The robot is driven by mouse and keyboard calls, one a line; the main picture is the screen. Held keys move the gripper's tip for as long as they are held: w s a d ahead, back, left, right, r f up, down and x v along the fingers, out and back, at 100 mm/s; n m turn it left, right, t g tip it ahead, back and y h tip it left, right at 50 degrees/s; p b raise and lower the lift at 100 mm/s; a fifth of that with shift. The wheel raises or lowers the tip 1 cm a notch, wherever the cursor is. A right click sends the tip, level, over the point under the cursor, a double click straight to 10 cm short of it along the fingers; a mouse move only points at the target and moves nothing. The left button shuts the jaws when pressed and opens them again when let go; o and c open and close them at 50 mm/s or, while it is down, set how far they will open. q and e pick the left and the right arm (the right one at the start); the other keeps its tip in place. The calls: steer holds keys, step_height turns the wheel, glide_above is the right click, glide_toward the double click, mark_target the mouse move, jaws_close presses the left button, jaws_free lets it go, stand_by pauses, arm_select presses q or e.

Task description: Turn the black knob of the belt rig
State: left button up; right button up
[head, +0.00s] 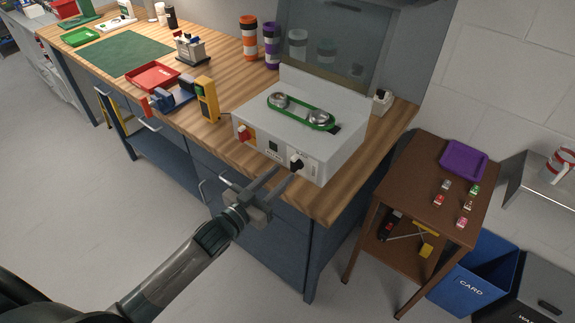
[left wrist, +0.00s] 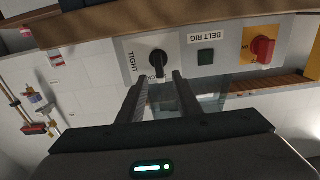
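The belt rig (head: 325,147) is a white box on the wooden bench with a green belt around two metal pulleys on top. Its black knob (head: 297,163) is on the front panel; it also shows in the left wrist view (left wrist: 159,64), with "TIGHT" printed beside it. My left gripper (head: 286,173) is open, its fingertips close in front of the knob. In the left wrist view the two fingers (left wrist: 161,80) lie either side of the knob's bar end, with gaps visible; I cannot tell how deep they reach. My right gripper is not in view.
A red switch (head: 244,133) on a yellow plate is on the same panel. A yellow device (head: 207,99) and a red tray (head: 153,76) stand to the left on the bench. A brown side table (head: 415,170) stands to the right. The floor in front is clear.

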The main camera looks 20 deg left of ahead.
mark_target(292, 165)
arm_select(q)
steer(key=shift+p+x, duration=0.4)
steer(key=shift+x, duration=1.7)
jaws_close()
